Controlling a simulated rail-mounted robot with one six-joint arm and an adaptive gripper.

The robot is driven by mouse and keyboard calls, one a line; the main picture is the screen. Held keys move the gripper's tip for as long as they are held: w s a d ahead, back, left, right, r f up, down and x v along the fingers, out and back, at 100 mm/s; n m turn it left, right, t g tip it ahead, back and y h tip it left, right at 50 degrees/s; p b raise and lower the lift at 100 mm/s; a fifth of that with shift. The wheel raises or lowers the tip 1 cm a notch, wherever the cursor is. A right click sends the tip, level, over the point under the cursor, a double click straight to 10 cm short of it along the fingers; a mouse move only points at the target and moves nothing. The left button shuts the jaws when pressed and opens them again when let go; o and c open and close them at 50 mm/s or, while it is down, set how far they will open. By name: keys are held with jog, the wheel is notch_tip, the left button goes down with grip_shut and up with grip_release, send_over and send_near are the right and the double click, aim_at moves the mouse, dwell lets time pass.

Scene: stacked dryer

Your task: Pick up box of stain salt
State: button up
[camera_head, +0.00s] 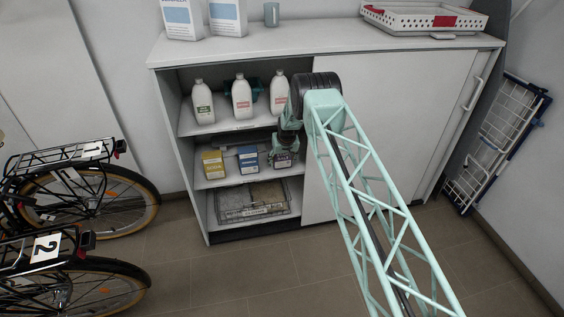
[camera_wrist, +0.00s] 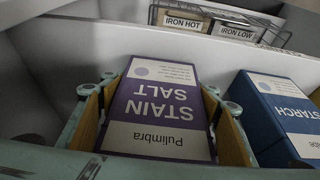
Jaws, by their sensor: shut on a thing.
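The purple and white box of stain salt (camera_wrist: 155,112) fills the middle of the wrist view, its label upside down. My gripper (camera_wrist: 160,88) has one finger along each side of the box and is shut on it. In the head view the stain salt box (camera_head: 283,162) is at the right end of the cabinet's middle shelf, partly covered by my gripper (camera_head: 287,147). I cannot tell whether its base touches the shelf.
A blue starch box (camera_wrist: 283,112) stands close beside it, with a yellow box (camera_head: 213,164) further left. White bottles (camera_head: 242,100) stand on the shelf above. A closed sliding door (camera_head: 400,110) borders the opening on the right. Bicycles (camera_head: 85,200) stand at left.

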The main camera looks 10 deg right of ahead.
jog(key=shift+r, duration=0.5)
jog(key=shift+s+a, duration=0.1)
jog(key=shift+s, duration=0.05)
jog(key=s+a+p, duration=0.1)
jog(key=s+a, duration=0.1)
jog(key=s, duration=0.6)
jog(key=s+a+p, duration=0.2)
jog(key=s+a, duration=0.1)
jog(key=s, duration=0.5)
jog(key=shift+s+a+p, duration=0.2)
jog(key=shift+s+p, duration=0.1)
jog(key=shift+s, duration=0.1)
